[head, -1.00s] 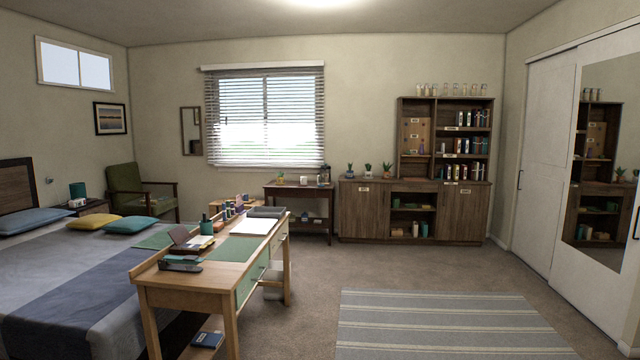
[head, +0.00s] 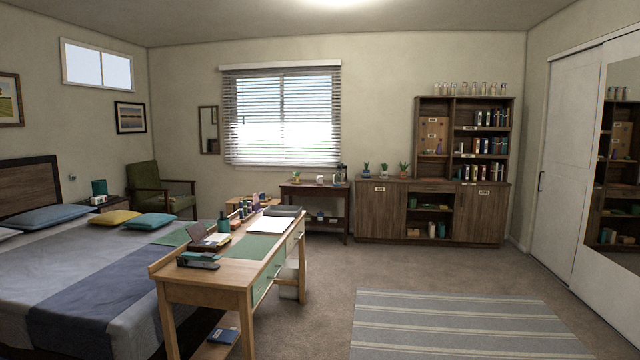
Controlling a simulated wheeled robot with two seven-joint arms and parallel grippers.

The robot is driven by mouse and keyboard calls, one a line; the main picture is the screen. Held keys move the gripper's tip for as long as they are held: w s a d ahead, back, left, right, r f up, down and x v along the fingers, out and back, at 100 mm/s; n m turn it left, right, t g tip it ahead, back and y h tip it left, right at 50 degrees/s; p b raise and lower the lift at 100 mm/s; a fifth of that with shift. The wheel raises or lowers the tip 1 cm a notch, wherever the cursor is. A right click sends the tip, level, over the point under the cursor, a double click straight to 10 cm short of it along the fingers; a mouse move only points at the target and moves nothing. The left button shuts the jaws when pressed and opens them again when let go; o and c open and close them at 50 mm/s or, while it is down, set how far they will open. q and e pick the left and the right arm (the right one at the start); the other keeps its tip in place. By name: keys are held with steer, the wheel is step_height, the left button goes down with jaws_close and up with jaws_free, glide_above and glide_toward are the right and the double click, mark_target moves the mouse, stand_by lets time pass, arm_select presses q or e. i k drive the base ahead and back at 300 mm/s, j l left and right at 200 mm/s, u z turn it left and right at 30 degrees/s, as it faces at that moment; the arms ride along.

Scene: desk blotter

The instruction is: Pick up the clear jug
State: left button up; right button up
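I cannot pick out a clear jug with certainty. A small glassy vessel with dark parts (head: 341,173) stands at the right end of the small dark side table (head: 318,188) under the window, but it is too small to tell whether it is a jug. Several clear glass jars (head: 465,89) stand in a row on top of the tall shelf unit. Neither of my grippers is in view.
A wooden desk (head: 205,292) with a green blotter (head: 250,247) stands left of centre, beside the bed (head: 75,300). A striped rug (head: 455,325) lies on open floor at right. The cabinet (head: 382,212) lines the back wall.

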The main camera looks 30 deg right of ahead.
mark_target(337, 175)
steer(key=i+l+z, duration=0.5)
steer(key=i+z, duration=0.15)
steer(key=i+l+z, duration=0.15)
steer(key=i+z, duration=0.15)
steer(key=i, duration=0.15)
steer(key=i+z, duration=0.4)
steer(key=i, duration=4.5)
